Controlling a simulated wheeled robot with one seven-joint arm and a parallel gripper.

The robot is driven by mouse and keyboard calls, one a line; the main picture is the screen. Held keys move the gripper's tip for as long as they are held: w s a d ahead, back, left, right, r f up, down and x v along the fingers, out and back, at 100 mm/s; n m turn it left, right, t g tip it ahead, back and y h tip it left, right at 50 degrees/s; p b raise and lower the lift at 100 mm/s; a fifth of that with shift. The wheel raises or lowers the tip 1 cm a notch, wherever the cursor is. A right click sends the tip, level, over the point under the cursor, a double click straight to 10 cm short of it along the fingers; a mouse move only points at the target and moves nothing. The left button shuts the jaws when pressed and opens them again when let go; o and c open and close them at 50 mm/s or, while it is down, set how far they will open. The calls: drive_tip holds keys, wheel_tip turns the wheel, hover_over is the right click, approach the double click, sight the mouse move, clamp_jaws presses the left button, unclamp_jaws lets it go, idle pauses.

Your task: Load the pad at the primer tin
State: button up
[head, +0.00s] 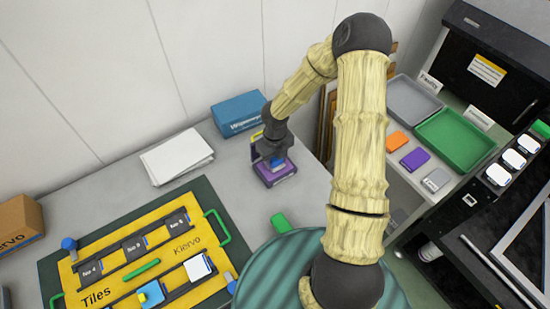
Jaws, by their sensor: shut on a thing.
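My gripper (273,156) points down over a purple tin-like block (277,176) on the grey table, left of my arm. It is shut on a small blue piece (278,163), likely the pad, just above or touching the top of the purple block; I cannot tell which. My gripper hides part of both. No label reading "primer" is legible on the purple block.
A yellow Tiles board (103,262) with dark tiles lies front left. A white paper stack (177,157) and a blue Wipeaways box (238,112) stand behind. Trays, grey (413,98) and green (455,138), lie right. A green piece (280,222) lies in front.

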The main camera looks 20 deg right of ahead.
drive_tip(key=shift+f, duration=0.3)
idle(0.5)
drive_tip(key=shift+r, duration=0.15)
wheel_tip(320, 180, up, 7)
drive_tip(key=p, duration=0.7)
drive_tip(key=shift+p, duration=0.4)
idle(1.0)
